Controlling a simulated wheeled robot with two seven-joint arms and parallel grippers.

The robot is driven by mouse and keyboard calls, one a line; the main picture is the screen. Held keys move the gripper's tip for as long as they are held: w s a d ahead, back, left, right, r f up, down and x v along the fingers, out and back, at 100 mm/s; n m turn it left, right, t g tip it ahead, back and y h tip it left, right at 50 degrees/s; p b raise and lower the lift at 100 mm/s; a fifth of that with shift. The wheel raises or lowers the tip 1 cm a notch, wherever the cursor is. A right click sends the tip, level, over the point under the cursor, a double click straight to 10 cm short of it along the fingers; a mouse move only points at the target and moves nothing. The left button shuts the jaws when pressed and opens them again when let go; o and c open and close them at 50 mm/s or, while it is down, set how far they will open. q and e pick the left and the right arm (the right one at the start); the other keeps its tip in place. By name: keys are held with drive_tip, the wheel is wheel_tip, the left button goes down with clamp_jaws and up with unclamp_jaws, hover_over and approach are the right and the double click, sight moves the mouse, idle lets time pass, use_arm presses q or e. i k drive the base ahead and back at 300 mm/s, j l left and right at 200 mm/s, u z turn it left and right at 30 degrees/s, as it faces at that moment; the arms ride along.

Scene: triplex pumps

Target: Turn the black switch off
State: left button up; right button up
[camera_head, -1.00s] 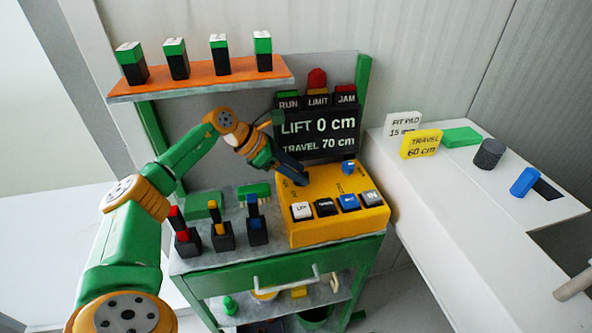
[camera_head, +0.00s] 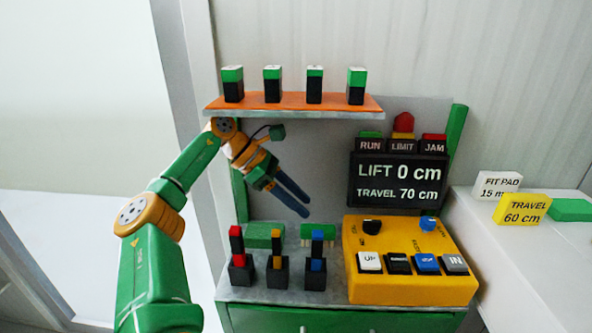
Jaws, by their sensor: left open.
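The black switch (camera_head: 371,227) is a small dark knob at the upper left of the yellow control box (camera_head: 411,291). Small markings beside it are too small to read, and I cannot tell which setting it points to. My left gripper (camera_head: 301,210) hangs to the left of the box, in front of the grey back panel, with its dark blue fingers pointing down and right. It is open, holds nothing visible, and is apart from the switch. My right gripper is out of view.
A blue knob (camera_head: 428,223) sits right of the switch, above a row of buttons (camera_head: 426,262). Red, yellow and blue levers (camera_head: 275,262) stand left of the box. The display (camera_head: 398,181) reads LIFT 0 cm, TRAVEL 70 cm. An orange shelf (camera_head: 293,104) is above my gripper.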

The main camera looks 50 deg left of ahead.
sight(371, 227)
drive_tip(key=k+l, duration=0.35)
drive_tip(key=l, duration=0.3)
drive_tip(key=k+l, duration=0.2)
drive_tip(key=l, duration=0.1)
